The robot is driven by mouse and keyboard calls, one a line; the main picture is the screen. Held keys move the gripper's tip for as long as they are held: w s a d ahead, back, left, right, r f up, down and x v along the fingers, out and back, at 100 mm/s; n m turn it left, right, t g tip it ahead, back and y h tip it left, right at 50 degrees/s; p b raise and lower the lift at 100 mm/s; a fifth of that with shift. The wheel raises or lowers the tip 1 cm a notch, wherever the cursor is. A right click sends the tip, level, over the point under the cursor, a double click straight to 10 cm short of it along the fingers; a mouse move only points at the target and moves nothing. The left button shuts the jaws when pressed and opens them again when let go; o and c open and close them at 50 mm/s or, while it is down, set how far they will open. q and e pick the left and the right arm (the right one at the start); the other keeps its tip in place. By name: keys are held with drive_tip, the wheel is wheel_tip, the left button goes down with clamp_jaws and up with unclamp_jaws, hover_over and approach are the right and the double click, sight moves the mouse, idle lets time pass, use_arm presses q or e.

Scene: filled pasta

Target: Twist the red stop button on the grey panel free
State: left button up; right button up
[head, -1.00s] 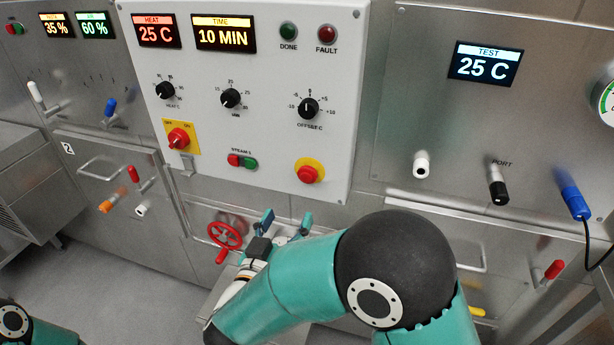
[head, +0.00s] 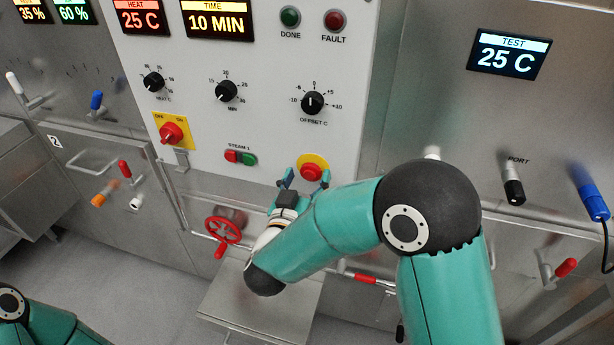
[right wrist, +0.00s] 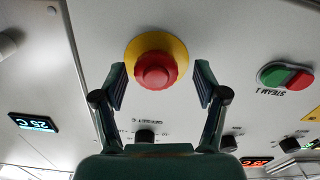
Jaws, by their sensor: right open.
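The red stop button (head: 311,172) sits on a yellow round plate low on the right of the grey panel (head: 270,130). It also shows in the right wrist view (right wrist: 156,70), upside down. My right gripper (head: 305,182) is open just below and in front of the button. In the right wrist view its two fingers (right wrist: 160,85) stand apart on either side of the button's lower edge, and nothing is between them that they touch. Part of my left arm shows at the bottom left; its gripper is out of view.
The panel also carries a red and yellow rotary switch (head: 171,132), a red-green STEAM 1 button pair (head: 241,157) and black knobs (head: 312,102). A red handwheel (head: 222,230) is below, left of my right arm. A metal shelf (head: 235,312) lies beneath it.

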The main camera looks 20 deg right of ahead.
drive_tip(key=shift+s+d, duration=0.1)
drive_tip(key=shift+d, duration=0.05)
drive_tip(key=c, duration=1.1)
drive_tip(key=shift+f+m+b, duration=0.15)
drive_tip(key=shift+m+b, duration=0.35)
drive_tip(key=shift+b, duration=0.3)
drive_tip(key=shift+c, duration=0.2)
drive_tip(key=m+b, duration=0.5)
drive_tip(key=b, duration=0.3)
drive_tip(key=shift+m, duration=0.4)
drive_tip(key=shift+m+b, duration=1.1)
drive_tip(key=shift+b, duration=0.1)
drive_tip(key=o, duration=1.1)
drive_tip(key=shift+o, duration=0.2)
